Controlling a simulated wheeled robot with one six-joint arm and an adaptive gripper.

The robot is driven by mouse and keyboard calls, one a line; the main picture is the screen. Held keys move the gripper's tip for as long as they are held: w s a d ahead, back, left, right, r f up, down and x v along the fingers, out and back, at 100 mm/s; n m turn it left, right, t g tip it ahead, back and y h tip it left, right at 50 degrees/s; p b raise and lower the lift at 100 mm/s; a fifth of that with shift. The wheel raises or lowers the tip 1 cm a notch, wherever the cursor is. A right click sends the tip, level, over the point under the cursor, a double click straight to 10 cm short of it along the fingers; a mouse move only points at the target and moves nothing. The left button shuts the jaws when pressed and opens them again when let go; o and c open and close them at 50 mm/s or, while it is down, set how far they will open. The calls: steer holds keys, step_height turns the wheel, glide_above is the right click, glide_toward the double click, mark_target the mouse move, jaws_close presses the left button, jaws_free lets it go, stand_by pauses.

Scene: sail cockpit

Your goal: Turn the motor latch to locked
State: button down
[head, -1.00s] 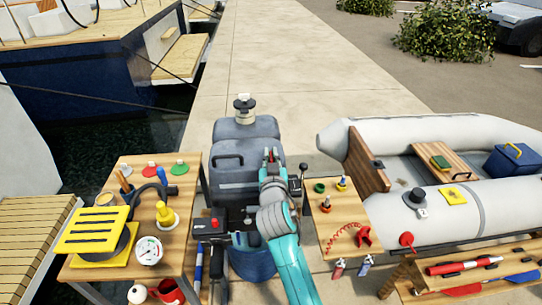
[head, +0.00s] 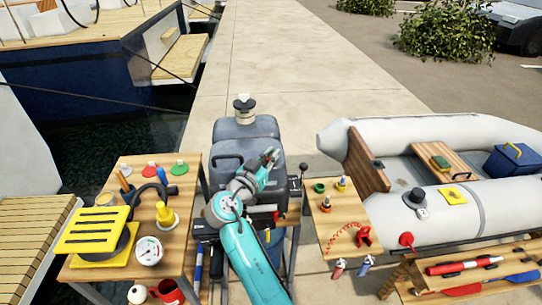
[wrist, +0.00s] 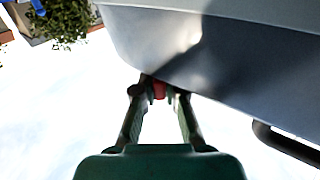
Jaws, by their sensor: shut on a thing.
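The grey outboard motor (head: 246,130) stands upright in the middle of the head view. My gripper (head: 272,153) is at the right side of its cowling, seen from above. In the wrist view my gripper (wrist: 159,92) has its fingertips closed around a small red piece (wrist: 158,90), which appears to be the motor latch, right against the grey cowling (wrist: 220,45). Most of the latch is hidden by the fingers and cowling, so its angle cannot be read. In the head view my arm and gripper hide it.
A wooden table (head: 186,255) with a gauge (head: 149,251) and a yellow slotted plate (head: 93,231) stands left. A smaller wooden table (head: 335,215) stands right of the motor, with a grey inflatable boat (head: 495,215) beyond. The pavement (head: 290,70) behind is clear.

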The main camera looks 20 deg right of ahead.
steer(key=shift+m+g+h, duration=0.3)
steer(key=shift+g, duration=0.1)
steer(key=shift+f, duration=0.1)
steer(key=c, duration=1.2)
jaws_free()
steer(key=shift+c, duration=0.2)
steer(key=shift+s+a, duration=0.1)
steer(key=shift+a, duration=0.05)
steer(key=v, duration=1.1)
steer(key=shift+s+a, duration=0.25)
steer(key=shift+a, duration=0.05)
